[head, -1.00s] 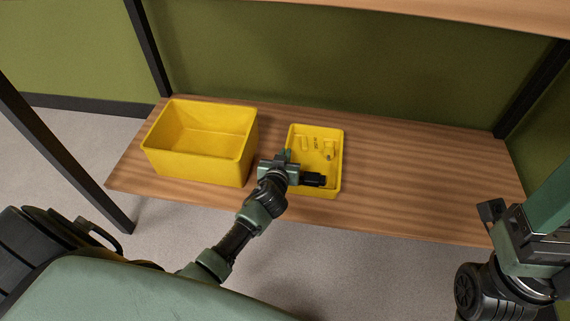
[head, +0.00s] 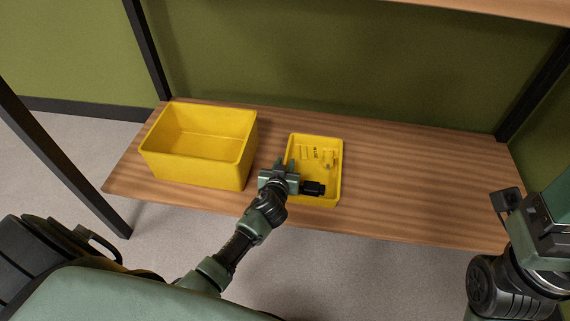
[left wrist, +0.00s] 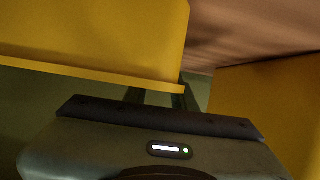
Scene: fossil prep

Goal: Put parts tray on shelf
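The shallow yellow parts tray (head: 331,180), with small raised shapes inside, lies on the wooden shelf board (head: 420,190), right of the yellow bin. My left gripper (head: 284,163) is at its left side near the front corner. Its two fingers stand apart in the head view. In the left wrist view the tray appears to be the yellow wall and rim (left wrist: 100,72) at upper left, close to the fingers (left wrist: 164,97); exact contact is hidden. My right gripper (head: 503,203) is at the right edge, away from the tray; its fingers do not show clearly.
A deep, empty yellow bin (head: 200,165) stands left of the tray, with a narrow gap where my left gripper is. The board right of the tray is clear. Black posts (head: 150,50) frame the shelf, and an upper board (head: 480,10) hangs above.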

